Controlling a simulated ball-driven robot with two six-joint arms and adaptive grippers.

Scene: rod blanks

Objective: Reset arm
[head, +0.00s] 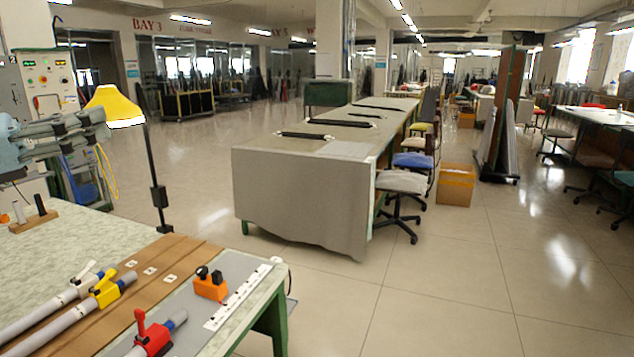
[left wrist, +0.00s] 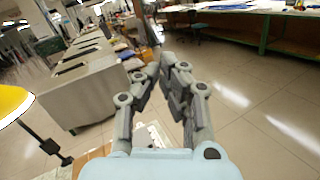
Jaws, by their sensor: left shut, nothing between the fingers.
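My left gripper (head: 106,124) is at the left edge of the head view, raised above the green-topped workbench (head: 60,245). Its fingers are together with nothing between them. In the left wrist view the fingers (left wrist: 165,62) point away over the floor, clear of any object. Grey rods lie on the bench at lower left in the head view: one with a white clamp (head: 90,280), one with a yellow clamp (head: 105,288), one with a red clamp (head: 150,336). The near ends of the rods are cut off by the frame. My right gripper is not in view.
A yellow lamp (head: 115,103) on a dark post stands by the bench, close to my left gripper. An orange block (head: 210,286) and a white marked strip (head: 238,297) lie near the bench's right edge. A long covered table (head: 300,190) stands beyond; open floor (head: 440,300) lies right.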

